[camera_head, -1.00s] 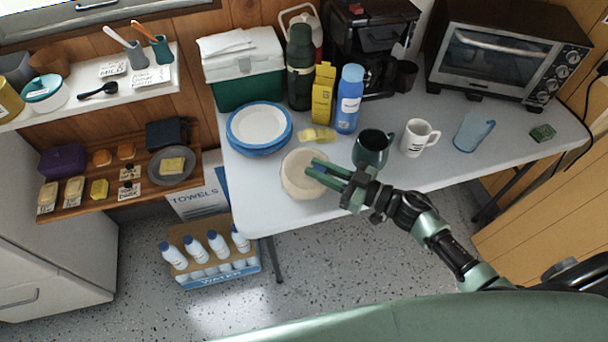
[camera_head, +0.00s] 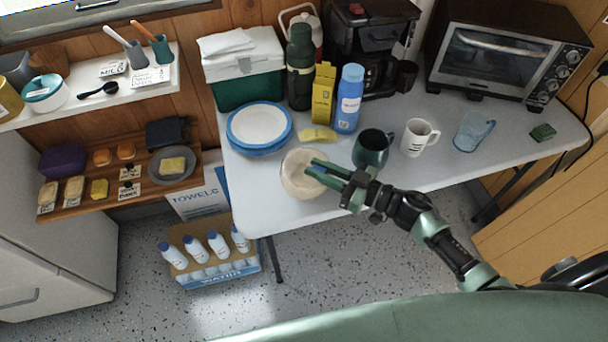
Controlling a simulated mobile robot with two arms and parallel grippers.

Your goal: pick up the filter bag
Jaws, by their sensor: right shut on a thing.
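The filter bag (camera_head: 298,180) appears as a pale cream, rounded thing at the front left part of the white table (camera_head: 255,205). My right gripper (camera_head: 320,171) reaches over it from the right and is shut on its right side. The fingers hide part of that side. I cannot tell whether the bag touches the table or is slightly above it. My left gripper is not in view.
A dark green mug (camera_head: 371,150) stands close behind my right gripper, with a white mug (camera_head: 417,138) to its right. Blue-rimmed plates (camera_head: 259,127) and a yellow packet (camera_head: 317,134) lie behind the bag. The table's front edge is near; its front left corner is clear.

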